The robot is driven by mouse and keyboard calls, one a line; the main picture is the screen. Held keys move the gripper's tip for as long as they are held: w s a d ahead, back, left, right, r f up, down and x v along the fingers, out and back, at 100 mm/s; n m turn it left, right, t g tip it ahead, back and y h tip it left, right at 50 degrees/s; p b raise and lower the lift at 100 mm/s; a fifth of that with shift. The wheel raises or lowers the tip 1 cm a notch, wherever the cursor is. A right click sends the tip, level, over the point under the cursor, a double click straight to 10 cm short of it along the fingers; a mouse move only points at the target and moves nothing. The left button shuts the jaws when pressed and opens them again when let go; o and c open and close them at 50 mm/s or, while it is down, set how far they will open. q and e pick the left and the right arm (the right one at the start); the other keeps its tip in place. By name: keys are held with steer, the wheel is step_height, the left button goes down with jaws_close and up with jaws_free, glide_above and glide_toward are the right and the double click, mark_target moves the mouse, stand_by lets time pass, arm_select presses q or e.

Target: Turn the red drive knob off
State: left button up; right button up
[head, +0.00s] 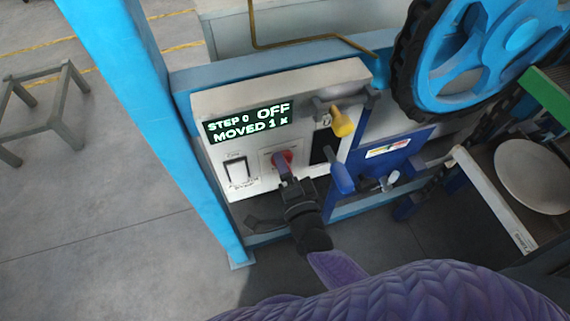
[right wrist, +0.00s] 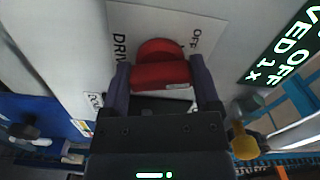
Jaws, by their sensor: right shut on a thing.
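The red drive knob (head: 281,160) sits on the front of a white control panel (head: 330,80). In the right wrist view the red knob (right wrist: 160,72) shows between my two fingers, on a plate with the letters "DRIV" and "OFF". My right gripper (head: 286,172) reaches up to the panel and is shut on the knob; its fingers also show in the right wrist view (right wrist: 160,82). The panel display (head: 248,120) reads "STEP 0 OFF MOVED 1 x". My left gripper is not in view.
A rocker switch (head: 237,171) is left of the knob. A yellow-tipped lever (head: 342,122) and a blue handle (head: 343,180) stick out to its right. A light blue post (head: 150,110) stands left of the panel. Open floor lies further left, with a grey stool (head: 45,105).

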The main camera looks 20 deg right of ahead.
steer(key=n+p, duration=0.1)
steer(key=n, duration=0.3)
steer(key=shift+f+n, duration=0.1)
steer(key=shift+n, duration=0.7)
steer(key=o, duration=1.1)
steer(key=s+p, duration=0.1)
steer(key=s, duration=0.9)
steer(key=shift+d, duration=0.2)
